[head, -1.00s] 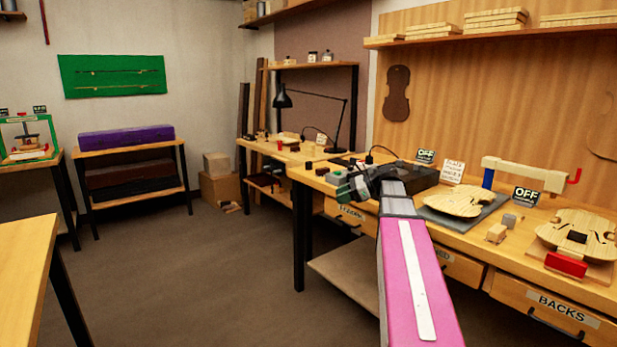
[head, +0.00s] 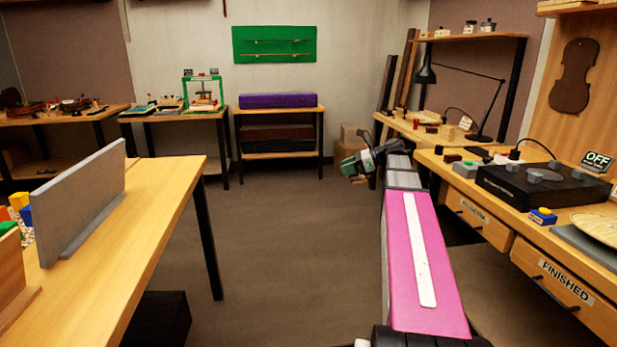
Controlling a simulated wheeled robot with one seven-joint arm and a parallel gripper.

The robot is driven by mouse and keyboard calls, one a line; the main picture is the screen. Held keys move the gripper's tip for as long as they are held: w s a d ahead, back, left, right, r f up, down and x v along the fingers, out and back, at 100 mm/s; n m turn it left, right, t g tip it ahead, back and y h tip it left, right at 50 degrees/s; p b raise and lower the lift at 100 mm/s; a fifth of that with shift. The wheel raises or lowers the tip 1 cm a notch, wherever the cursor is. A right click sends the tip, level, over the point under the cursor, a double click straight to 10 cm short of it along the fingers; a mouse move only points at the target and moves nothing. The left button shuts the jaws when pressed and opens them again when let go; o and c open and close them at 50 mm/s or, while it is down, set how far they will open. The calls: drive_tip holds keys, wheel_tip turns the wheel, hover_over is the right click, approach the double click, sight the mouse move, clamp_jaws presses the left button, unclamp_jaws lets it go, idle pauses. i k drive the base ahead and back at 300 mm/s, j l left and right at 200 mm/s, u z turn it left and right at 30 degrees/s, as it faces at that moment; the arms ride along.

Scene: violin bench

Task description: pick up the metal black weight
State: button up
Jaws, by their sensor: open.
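My gripper (head: 352,167) is at the end of my pink and grey arm, in the middle of the head view. It hangs in front of the back right bench, small and seen from behind. It is open, and I see nothing held in it. I cannot single out the black metal weight for certain. A small dark block (head: 452,158) and a flat black piece (head: 476,152) lie on the right workbench, right of my gripper, but both are too small to identify.
The right workbench (head: 520,222) holds a black box with grey knobs (head: 530,186) and a blue and yellow piece (head: 543,216). A near table (head: 130,250) with a grey upright panel (head: 80,200) stands at left. The floor (head: 285,225) between is clear.

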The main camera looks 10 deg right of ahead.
sight(438, 148)
drive_tip(key=i, duration=3.5)
drive_tip(key=i+z, duration=0.15)
drive_tip(key=z, duration=0.35)
drive_tip(key=i+j+z, duration=0.1)
drive_tip(key=z, duration=0.35)
drive_tip(key=i+j+z, duration=0.1)
drive_tip(key=z, duration=0.4)
drive_tip(key=i+z, duration=0.1)
drive_tip(key=z, duration=2.05)
